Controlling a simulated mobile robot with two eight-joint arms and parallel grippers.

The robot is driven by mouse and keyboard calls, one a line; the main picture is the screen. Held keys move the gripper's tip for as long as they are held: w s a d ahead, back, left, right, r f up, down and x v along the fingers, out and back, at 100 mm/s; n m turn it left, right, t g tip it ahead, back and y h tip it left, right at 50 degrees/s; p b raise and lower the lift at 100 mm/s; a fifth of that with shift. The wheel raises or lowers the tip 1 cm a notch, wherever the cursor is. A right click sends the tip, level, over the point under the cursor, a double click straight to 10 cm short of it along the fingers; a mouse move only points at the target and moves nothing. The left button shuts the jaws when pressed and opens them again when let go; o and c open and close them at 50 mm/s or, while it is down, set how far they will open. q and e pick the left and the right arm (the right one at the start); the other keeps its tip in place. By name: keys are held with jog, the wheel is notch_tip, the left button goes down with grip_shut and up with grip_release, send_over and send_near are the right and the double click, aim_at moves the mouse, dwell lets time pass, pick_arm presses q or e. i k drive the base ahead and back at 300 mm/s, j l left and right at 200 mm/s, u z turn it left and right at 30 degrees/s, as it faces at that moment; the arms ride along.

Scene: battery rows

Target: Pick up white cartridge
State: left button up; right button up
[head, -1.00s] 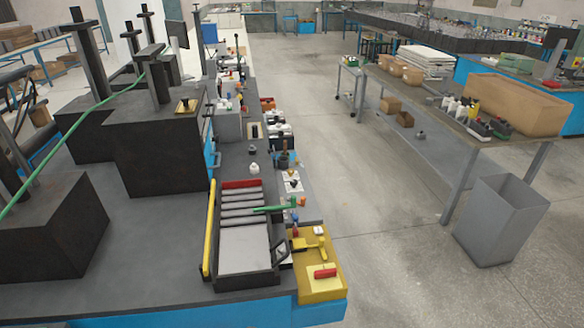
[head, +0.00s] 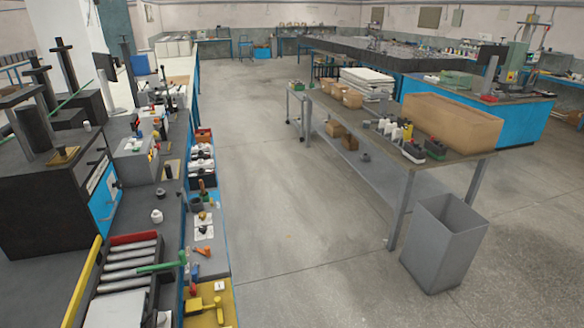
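I cannot tell for sure which thing is the white cartridge. A small white rounded object (head: 157,216) stands on the grey left bench, beyond the tray of grey rollers (head: 128,262). Several white pieces (head: 201,153) sit in bins along the bench's right edge, too small to make out. White bottles (head: 397,134) stand among dark ones and a yellow-topped one on the right table. Neither of my grippers shows in the head view.
A wide grey floor aisle (head: 290,220) is clear between the left bench and the right table (head: 385,152). A grey open bin (head: 442,240) stands by the table's near leg. Cardboard boxes (head: 452,120) sit on the table. A yellow board (head: 212,305) is at the bench's near end.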

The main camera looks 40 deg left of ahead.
aim_at(157, 217)
jog(key=i+u, duration=0.35)
jog(key=i+l+u, duration=0.1)
jog(key=i+u, duration=0.25)
jog(key=i+l+u, duration=0.35)
jog(key=i+j+u, duration=0.1)
jog(key=i+u, duration=0.6)
jog(key=i, duration=0.25)
jog(key=i+l+u, duration=0.2)
jog(key=i+u, duration=0.15)
jog(key=i+l+u, duration=0.1)
jog(key=i+u, duration=0.3)
jog(key=i+l+u, duration=0.2)
jog(key=u, duration=0.2)
jog(key=i+l+u, duration=0.75)
jog(key=k+j, duration=0.05)
